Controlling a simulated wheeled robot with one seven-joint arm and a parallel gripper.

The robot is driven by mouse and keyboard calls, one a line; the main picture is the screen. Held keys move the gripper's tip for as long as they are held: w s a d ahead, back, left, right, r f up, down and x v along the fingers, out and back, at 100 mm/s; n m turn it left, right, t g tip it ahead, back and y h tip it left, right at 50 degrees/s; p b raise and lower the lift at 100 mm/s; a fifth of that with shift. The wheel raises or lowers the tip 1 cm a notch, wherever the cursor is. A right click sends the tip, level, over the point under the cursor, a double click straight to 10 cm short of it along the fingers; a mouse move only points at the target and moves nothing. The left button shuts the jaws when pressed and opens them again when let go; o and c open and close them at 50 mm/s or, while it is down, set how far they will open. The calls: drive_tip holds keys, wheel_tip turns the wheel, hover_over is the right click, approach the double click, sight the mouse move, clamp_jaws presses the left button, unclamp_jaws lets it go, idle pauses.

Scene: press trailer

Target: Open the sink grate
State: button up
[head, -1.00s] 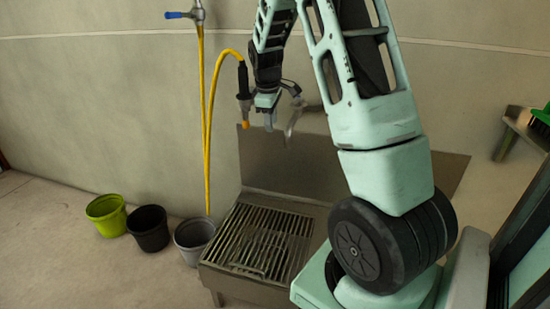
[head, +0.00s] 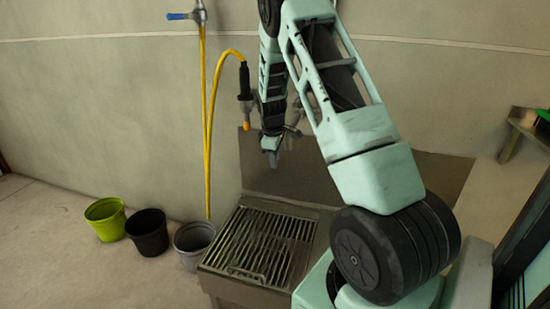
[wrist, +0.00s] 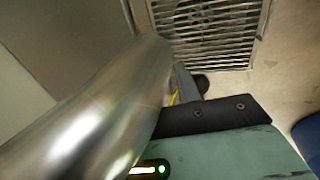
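The sink grate (head: 262,245) is a rectangle of dark metal bars lying flat over the top of the metal sink basin (head: 238,287). A thin handle-like loop (head: 255,271) shows near its front edge. The grate also shows at the top of the wrist view (wrist: 215,30), apart from my gripper. My gripper (head: 272,158) hangs above and behind the grate, in front of the sink's backsplash, pointing down. Its fingers are small and partly hidden by the arm, so their opening is unclear. A large shiny metal curve covers the left of the wrist view.
A yellow hose (head: 207,130) with a black nozzle (head: 244,85) hangs just left of my wrist, below a blue-handled tap (head: 185,16). Green (head: 105,218), black (head: 148,231) and grey (head: 193,243) buckets stand left of the sink. The floor at front left is clear.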

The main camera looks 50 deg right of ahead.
drive_tip(key=shift+c, duration=0.3)
clamp_jaws()
idle(1.0)
drive_tip(key=shift+o, duration=0.3)
unclamp_jaws()
drive_tip(key=shift+r, duration=0.1)
drive_tip(key=p+v, duration=0.3)
drive_tip(key=v, duration=1.4)
drive_tip(key=shift+r, duration=0.15)
